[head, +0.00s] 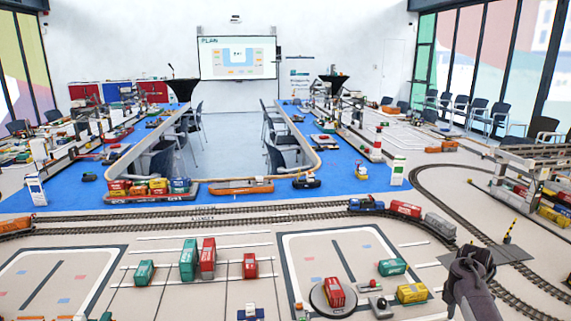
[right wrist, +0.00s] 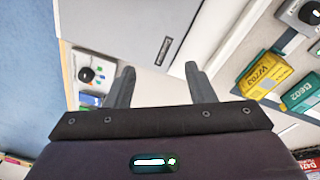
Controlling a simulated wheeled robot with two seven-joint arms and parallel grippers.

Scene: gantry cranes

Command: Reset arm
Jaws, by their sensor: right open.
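My right gripper (head: 474,262) shows at the lower right of the head view, raised above the front right of the layout table. In the right wrist view its two fingers (right wrist: 158,85) stand apart with nothing between them. A grey panel (right wrist: 130,28) and a white surface lie beyond the fingertips. My left gripper is not in the head view.
Near my right arm are a yellow container (head: 411,293), a green container (head: 392,267) and a red container on a round turntable (head: 318,302). Tracks (head: 480,285) curve past on the right. A gantry crane (head: 530,165) stands at the far right.

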